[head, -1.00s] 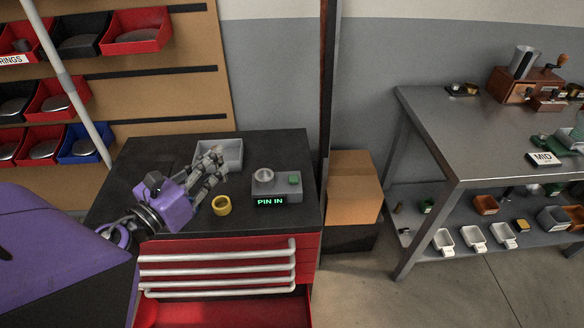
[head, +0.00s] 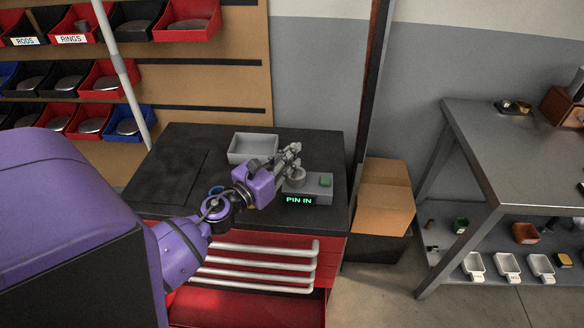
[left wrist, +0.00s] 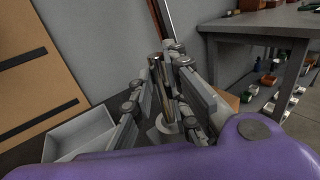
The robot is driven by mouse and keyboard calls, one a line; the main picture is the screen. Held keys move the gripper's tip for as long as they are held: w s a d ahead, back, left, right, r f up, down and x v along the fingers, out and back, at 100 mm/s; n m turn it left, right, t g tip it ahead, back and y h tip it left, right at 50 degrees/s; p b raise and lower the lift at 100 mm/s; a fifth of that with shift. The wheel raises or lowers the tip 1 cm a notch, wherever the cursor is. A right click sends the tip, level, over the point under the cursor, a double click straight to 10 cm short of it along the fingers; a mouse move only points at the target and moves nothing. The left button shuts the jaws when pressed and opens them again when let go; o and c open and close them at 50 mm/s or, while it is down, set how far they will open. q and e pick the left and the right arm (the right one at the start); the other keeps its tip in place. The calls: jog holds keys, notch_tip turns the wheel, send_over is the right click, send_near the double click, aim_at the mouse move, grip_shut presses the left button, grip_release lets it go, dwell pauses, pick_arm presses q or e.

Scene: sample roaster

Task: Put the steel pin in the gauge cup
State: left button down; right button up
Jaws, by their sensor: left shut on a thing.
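My left gripper (head: 292,158) is over the grey gauge box, whose front display reads PIN IN. In the left wrist view its fingers (left wrist: 160,88) are shut on an upright steel pin (left wrist: 158,72). The gauge cup (head: 297,183) is a small round grey cup on top of the box, just under the fingertips. Its pale rim (left wrist: 166,127) shows below the pin in the left wrist view. The fingers hide the pin's lower end, so I cannot tell whether it is inside the cup. My right gripper is not in view.
A grey open tray (head: 240,156) stands behind the gripper on the dark bench top. A blue round object (head: 216,190) is partly hidden by my left arm. Cardboard boxes (head: 386,205) stand right of the bench.

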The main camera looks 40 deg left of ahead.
pick_arm(q)
jog(key=f, duration=0.1)
jog(key=w+f+b, duration=0.1)
jog(key=f, duration=0.1)
jog(key=shift+d+f, duration=0.1)
jog(key=shift+f, duration=0.15)
jog(key=shift+f+b, duration=0.25)
jog(key=shift+b, duration=0.05)
jog(key=shift+f, duration=0.2)
jog(key=c, duration=1.7)
grip_release()
